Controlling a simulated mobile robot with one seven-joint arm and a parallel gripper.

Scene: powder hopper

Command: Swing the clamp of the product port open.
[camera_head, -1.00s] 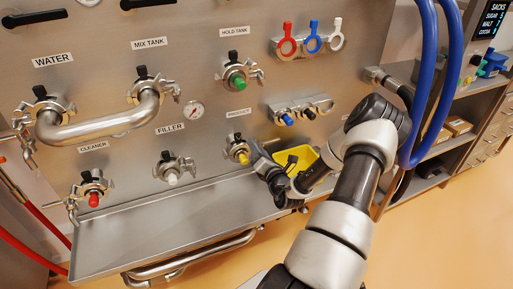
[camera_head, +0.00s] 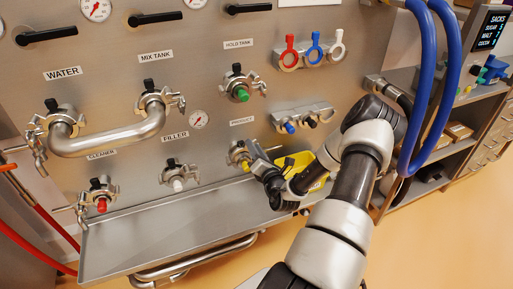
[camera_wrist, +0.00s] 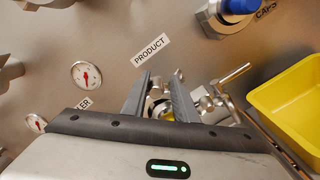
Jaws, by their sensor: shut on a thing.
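The product port with its yellow cap (camera_head: 244,166) sits on the steel panel under the PRODUCT label (camera_head: 242,121). Its metal clamp (camera_head: 234,152) is around it, partly hidden by my gripper (camera_head: 257,156). In the wrist view my gripper's two fingers (camera_wrist: 160,98) stand on either side of a metal part of the clamp (camera_wrist: 156,90) and are shut on it. A bit of the yellow cap (camera_wrist: 169,116) shows low between the fingers. A metal rod with a ball end (camera_wrist: 235,73) sticks out to the right. I cannot tell how far the clamp is open.
A yellow bin (camera_wrist: 292,102) is close on the right. The filler port (camera_head: 177,184) and a gauge (camera_head: 198,119) are on the left. A rack of caps (camera_head: 302,121) is up to the right. A steel tray (camera_head: 165,225) runs below the ports.

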